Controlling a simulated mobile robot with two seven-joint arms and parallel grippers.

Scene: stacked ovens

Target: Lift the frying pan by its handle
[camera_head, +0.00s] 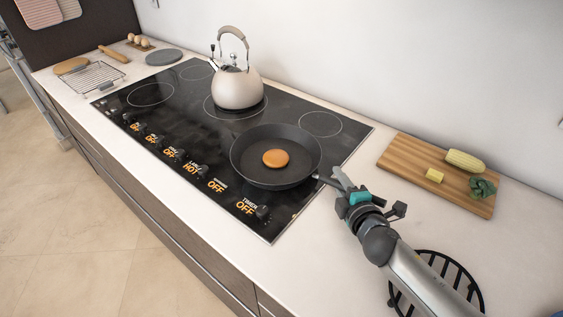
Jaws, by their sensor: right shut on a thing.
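The dark frying pan (250,170) is over the front right part of the black cooktop, with a round orange-brown patty (275,158) inside it. Its short visible handle points to the lower right, toward my right gripper (334,181). My right gripper is shut on the pan's handle, and its fingers hide most of that handle. I cannot tell whether the pan rests on the cooktop or is slightly above it. My left gripper is not in view.
A beige kettle (237,88) stands behind the pan on the cooktop (187,125). A cutting board (410,160) with corn and greens lies to the right. A black round rack (470,283) is under my right arm. A wire rack (92,77) lies at the far left.

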